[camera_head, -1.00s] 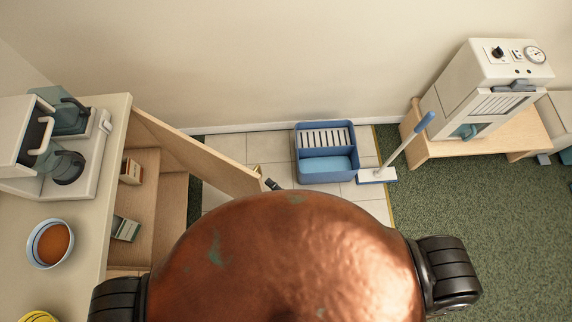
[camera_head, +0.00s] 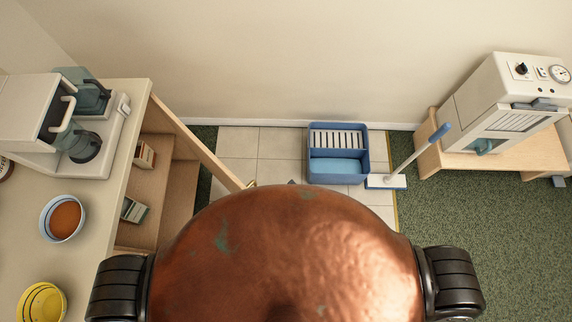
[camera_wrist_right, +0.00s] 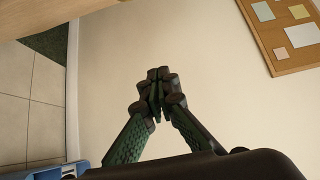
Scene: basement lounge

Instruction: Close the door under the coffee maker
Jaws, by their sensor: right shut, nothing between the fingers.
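The coffee maker (camera_head: 62,118) stands on the counter (camera_head: 100,215) at the left in the head view. Below it the cabinet is open, and its wooden door (camera_head: 195,137) stands out at a slant toward the tiled floor. A small handle shows near the door's outer end. My right gripper (camera_head: 291,182) barely shows beyond my copper-coloured body, right of the door's end and apart from it in the picture. In the right wrist view my gripper (camera_wrist_right: 158,76) has its fingertips together, empty, against the wall. My left gripper is not in view.
Boxes (camera_head: 134,210) stand on the cabinet shelves. A low wooden stand (camera_head: 433,160) holds a white machine.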

